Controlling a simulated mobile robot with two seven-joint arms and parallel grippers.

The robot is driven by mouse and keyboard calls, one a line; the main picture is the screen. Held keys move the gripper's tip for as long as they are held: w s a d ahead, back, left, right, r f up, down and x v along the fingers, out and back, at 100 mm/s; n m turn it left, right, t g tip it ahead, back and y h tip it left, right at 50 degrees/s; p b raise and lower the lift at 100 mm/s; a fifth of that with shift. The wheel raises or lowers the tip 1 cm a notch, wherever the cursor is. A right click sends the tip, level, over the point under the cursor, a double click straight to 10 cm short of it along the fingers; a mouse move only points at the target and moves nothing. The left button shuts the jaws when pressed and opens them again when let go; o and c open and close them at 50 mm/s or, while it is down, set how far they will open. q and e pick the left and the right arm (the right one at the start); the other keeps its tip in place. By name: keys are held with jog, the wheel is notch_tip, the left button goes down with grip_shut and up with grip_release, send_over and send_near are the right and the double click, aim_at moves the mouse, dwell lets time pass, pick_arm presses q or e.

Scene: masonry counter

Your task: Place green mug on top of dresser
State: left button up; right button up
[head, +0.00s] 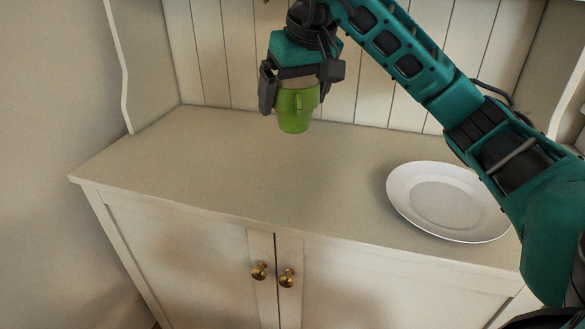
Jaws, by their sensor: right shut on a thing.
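The dresser has two front doors with brass knobs and a plank back panel behind the mug. My left gripper is not in view.
A white plate (445,200) lies on the right part of the dresser top, under my right arm. The left and middle of the top are clear. A side panel (150,70) rises at the back left, and plank boards (225,55) close the back.

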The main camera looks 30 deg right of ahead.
notch_tip(320, 180, down, 13)
jog(key=shift+r+b, duration=0.15)
jog(key=shift+b, duration=1)
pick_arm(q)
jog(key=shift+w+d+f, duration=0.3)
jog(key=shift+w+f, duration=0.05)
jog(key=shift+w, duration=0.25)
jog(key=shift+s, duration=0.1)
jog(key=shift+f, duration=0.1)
